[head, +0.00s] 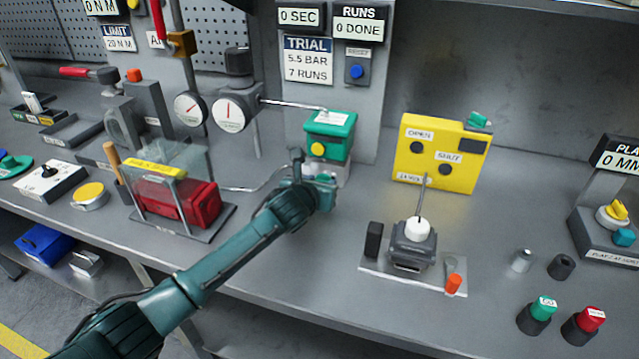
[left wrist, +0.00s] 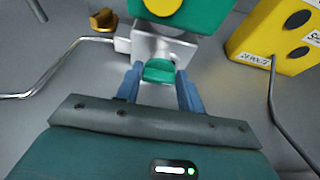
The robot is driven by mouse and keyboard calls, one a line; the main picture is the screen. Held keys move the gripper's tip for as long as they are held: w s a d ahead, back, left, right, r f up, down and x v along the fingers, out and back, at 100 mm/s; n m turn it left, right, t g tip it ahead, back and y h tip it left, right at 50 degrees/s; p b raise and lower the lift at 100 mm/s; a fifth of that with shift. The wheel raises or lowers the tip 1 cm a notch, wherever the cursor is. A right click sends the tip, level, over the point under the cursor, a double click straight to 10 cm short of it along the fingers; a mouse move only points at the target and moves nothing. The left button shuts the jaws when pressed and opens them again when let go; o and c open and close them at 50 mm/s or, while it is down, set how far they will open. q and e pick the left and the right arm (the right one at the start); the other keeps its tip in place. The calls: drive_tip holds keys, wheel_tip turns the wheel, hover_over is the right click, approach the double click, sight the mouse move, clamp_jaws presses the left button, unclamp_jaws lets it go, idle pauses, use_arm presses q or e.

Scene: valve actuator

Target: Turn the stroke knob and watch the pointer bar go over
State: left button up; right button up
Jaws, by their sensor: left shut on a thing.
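The green valve actuator (head: 331,132) stands on a pale metal bracket against the grey back panel. It has a white label on top and a yellow round disc (head: 318,149) on its front. A small green knob (left wrist: 159,70), which looks like the stroke knob, sits low on the bracket under the actuator. My left gripper (head: 318,191) reaches in from the left; in the left wrist view its blue fingers (left wrist: 159,85) are shut on either side of this knob. I cannot make out a pointer bar. My right gripper is not in view.
A yellow box (head: 440,153) with dark round holes stands right of the actuator. A grey fixture (head: 412,247) with a white cap is in front of it. A thin metal tube (left wrist: 72,47) runs to the bracket's left side. A clear-covered red unit (head: 176,203) stands left of my arm.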

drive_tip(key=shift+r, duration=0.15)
use_arm(q)
drive_tip(key=shift+a+r+p, duration=0.1)
drive_tip(key=shift+p, duration=0.35)
drive_tip(key=shift+a+n+h+p, duration=0.15)
drive_tip(key=shift+n+h+p, duration=0.45)
drive_tip(key=shift+n+p, duration=0.25)
drive_tip(key=shift+w+a+f+n+h+p, duration=0.1)
drive_tip(key=shift+n+h+p, duration=0.15)
drive_tip(key=shift+n, duration=0.25)
drive_tip(key=shift+a+f+n+h+p, duration=0.1)
drive_tip(key=shift+n+h, duration=0.25)
drive_tip(key=shift+n, duration=0.1)
drive_tip(key=shift+f+n+g+h, duration=0.1)
drive_tip(key=shift+n+g+h, duration=0.2)
drive_tip(key=shift+n+h, duration=0.15)
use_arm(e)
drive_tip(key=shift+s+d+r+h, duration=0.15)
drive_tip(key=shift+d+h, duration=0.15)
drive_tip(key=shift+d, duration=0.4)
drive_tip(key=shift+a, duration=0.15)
use_arm(q)
drive_tip(key=o, duration=0.8)
drive_tip(key=shift+o, duration=1)
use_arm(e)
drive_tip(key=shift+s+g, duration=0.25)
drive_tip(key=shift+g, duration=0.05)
